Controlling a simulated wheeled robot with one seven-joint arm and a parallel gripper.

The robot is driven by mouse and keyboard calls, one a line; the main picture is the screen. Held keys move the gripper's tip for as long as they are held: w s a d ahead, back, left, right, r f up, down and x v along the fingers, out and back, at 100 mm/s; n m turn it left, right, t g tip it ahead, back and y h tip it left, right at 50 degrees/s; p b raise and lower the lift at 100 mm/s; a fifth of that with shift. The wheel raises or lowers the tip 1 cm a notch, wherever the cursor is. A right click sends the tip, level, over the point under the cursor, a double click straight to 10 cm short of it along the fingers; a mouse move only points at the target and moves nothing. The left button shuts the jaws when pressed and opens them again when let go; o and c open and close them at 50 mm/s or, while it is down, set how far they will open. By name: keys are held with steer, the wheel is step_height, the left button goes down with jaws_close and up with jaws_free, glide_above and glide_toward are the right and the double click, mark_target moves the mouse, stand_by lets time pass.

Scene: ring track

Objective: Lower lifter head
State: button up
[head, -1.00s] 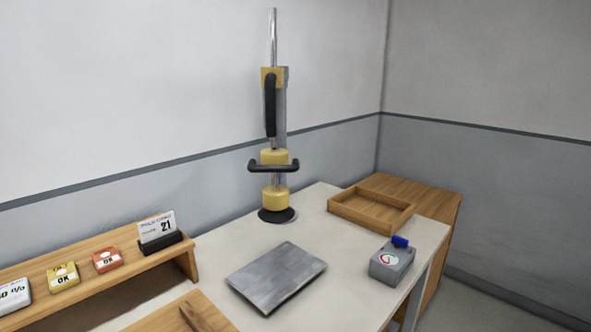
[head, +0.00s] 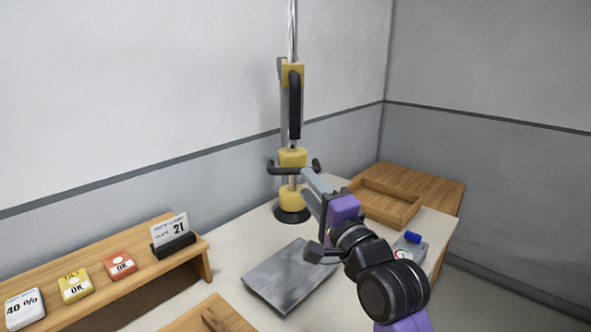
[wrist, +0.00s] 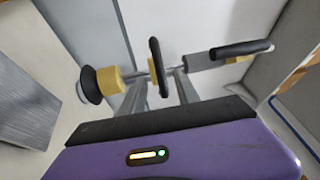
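The lifter stands upright at the table's back, with a metal pole and a round black base (head: 292,215). Its upper yellow block (head: 293,73) carries a long upright black handle (head: 295,105). Lower down, a yellow block (head: 292,157) has a black crossbar handle (head: 277,169), just above another yellow block at the base. My gripper (head: 309,178) reaches the right side of this crossbar. In the wrist view its two grey fingers are apart, with the crossbar handle (wrist: 157,55) showing between them. I cannot tell whether they touch it. The fingers partly hide the lower yellow block.
A wooden tray (head: 413,216) stands right of the lifter. A grey plate (head: 268,282) lies in front of it. A grey box with a blue button (head: 413,238) is partly behind my arm. A wooden shelf (head: 140,262) with cards runs along the left.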

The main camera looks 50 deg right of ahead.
mark_target(298, 174)
steer(key=p+x, duration=0.1)
steer(key=x, duration=0.6)
jaws_close()
steer(key=shift+f, duration=0.1)
stand_by(1.3)
